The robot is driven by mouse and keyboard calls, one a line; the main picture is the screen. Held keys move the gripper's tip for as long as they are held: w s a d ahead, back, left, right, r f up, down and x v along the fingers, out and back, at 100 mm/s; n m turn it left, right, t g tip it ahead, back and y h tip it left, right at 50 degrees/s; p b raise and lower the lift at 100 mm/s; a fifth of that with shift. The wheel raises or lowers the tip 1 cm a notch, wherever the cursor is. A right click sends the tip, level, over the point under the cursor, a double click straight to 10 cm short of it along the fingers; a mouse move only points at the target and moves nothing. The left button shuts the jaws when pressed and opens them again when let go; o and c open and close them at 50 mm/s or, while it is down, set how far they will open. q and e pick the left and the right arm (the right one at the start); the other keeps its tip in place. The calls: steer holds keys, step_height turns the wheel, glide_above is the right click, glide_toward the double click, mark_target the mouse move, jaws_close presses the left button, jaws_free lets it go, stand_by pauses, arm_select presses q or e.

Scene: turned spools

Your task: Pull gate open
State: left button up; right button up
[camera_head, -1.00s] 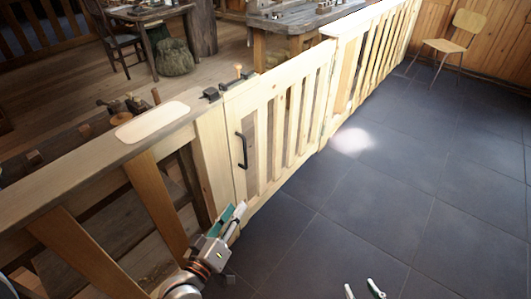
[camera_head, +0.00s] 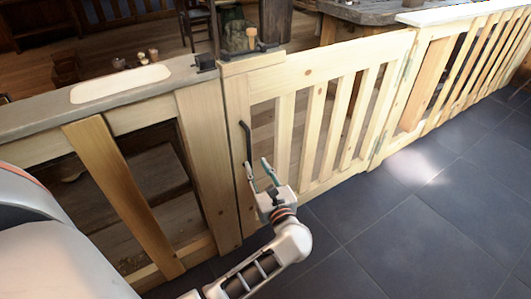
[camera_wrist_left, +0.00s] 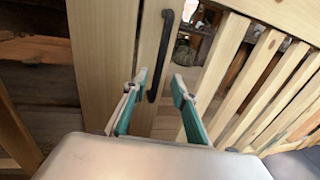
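The gate (camera_head: 335,128) is pale wood with upright slats and stands in line with the fence, looking closed. Its black upright bar handle (camera_head: 246,142) is on the left stile. The handle also shows in the left wrist view (camera_wrist_left: 160,55). My left gripper (camera_head: 260,170) is open just in front of the gate, near the lower end of the handle. In the left wrist view, its two teal-and-grey fingers (camera_wrist_left: 158,80) are spread, with the handle appearing between them. Contact with the handle cannot be told. My right gripper is out of view.
A black latch (camera_head: 262,47) with a wooden knob (camera_head: 251,34) sits on top at the gate's left edge. A fixed rail with a pale board (camera_head: 120,83) runs left. Slatted fence (camera_head: 465,65) continues right. The dark tiled floor (camera_head: 430,225) before the gate is clear.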

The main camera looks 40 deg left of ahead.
mark_target(250, 154)
arm_select(q)
steer(key=x, duration=0.7)
steer(key=shift+a+r, duration=0.15)
steer(key=shift+a, duration=0.15)
jaws_close()
